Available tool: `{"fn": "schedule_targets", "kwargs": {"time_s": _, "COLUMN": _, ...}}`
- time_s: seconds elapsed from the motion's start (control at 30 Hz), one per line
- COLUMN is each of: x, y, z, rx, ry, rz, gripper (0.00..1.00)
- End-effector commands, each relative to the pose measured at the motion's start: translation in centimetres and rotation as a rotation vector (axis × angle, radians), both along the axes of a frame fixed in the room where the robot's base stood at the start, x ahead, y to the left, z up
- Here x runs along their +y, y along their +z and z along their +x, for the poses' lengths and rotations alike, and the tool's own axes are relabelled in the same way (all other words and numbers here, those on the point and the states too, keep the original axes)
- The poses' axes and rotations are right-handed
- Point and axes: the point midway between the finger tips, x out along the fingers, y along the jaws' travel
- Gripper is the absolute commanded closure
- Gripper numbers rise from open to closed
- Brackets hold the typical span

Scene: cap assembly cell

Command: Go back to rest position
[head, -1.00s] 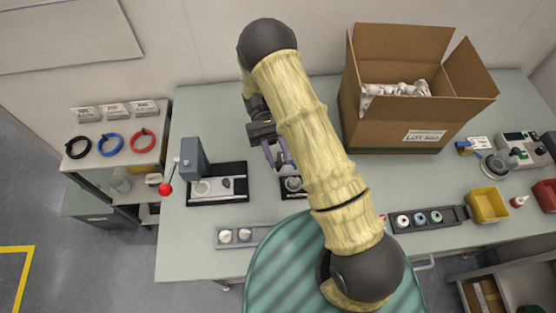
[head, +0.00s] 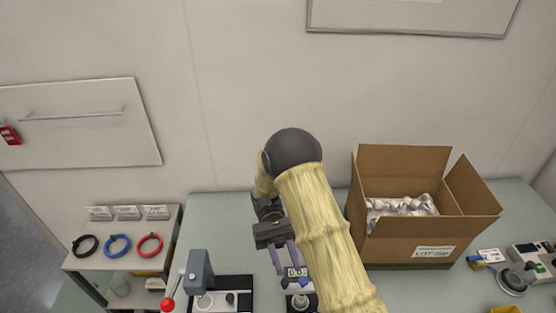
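My gripper (head: 284,264) is in the head view at the lower middle, above the bench. Its two purple-grey fingers point down and stand apart, with a gap between them. I see nothing held in it. Below the fingertips is a dark fixture (head: 301,302) with a round part on it, cut by the bottom edge of the view. I cannot tell how much height lies between the fingers and the fixture. My arm covers part of the bench to the right of the gripper.
A lever press (head: 200,273) with a red knob stands left of my gripper. An open cardboard box (head: 405,246) stands close on the right. A shelf (head: 165,222) with black, blue and red rings is at far left. The wall is behind.

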Motion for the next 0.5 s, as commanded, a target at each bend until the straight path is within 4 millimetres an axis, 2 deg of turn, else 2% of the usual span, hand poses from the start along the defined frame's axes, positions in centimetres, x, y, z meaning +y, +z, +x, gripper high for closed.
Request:
{"fn": "schedule_targets", "kwargs": {"time_s": 0.17, "x": -0.3, "y": 0.1, "z": -0.1, "rx": -0.029, "ry": -0.006, "rz": 0.007, "gripper": 0.74}}
{"fn": "schedule_targets", "kwargs": {"time_s": 0.27, "x": -0.9, "y": 0.2, "z": -0.5, "rx": -0.109, "ry": -0.021, "rz": 0.024, "gripper": 0.74}}
{"fn": "schedule_targets", "kwargs": {"time_s": 0.5, "x": -3.6, "y": -0.3, "z": -1.7, "rx": -0.466, "ry": -0.076, "rz": 0.092, "gripper": 0.74}}
